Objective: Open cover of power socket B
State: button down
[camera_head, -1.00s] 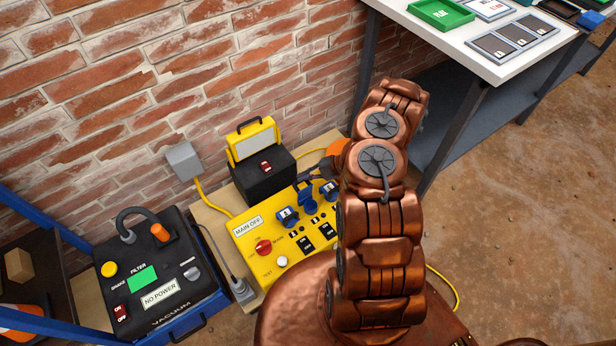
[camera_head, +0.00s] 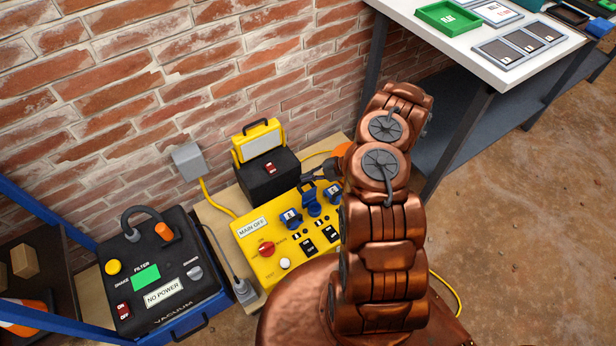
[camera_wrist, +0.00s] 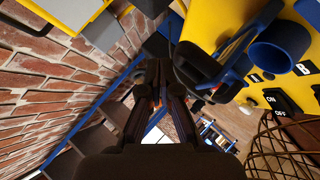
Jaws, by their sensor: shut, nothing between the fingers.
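In the wrist view a blue socket (camera_wrist: 283,50) sits beside a letter B on the yellow panel. My gripper (camera_head: 304,182) is shut and empty, just behind the middle socket; its dark fingers (camera_wrist: 158,75) also show in the wrist view. I cannot tell whether they touch the cover.
A black box with a yellow lamp (camera_head: 258,140) stands close behind the power box. A vacuum (camera_head: 160,275) is at the left. A white-topped table (camera_head: 490,65) is at the right. The brick wall (camera_head: 130,90) rises behind; the right floor is open.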

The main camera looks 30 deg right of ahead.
jog(key=shift+r+p, duration=0.65)
jog(key=shift+r, duration=0.45)
jog(key=s+d+r+p, duration=0.2)
jog(key=d+r, duration=0.5)
jog(key=r, duration=0.2)
jog(key=shift+r, duration=0.3)
jog(key=shift+s+d, duration=0.1)
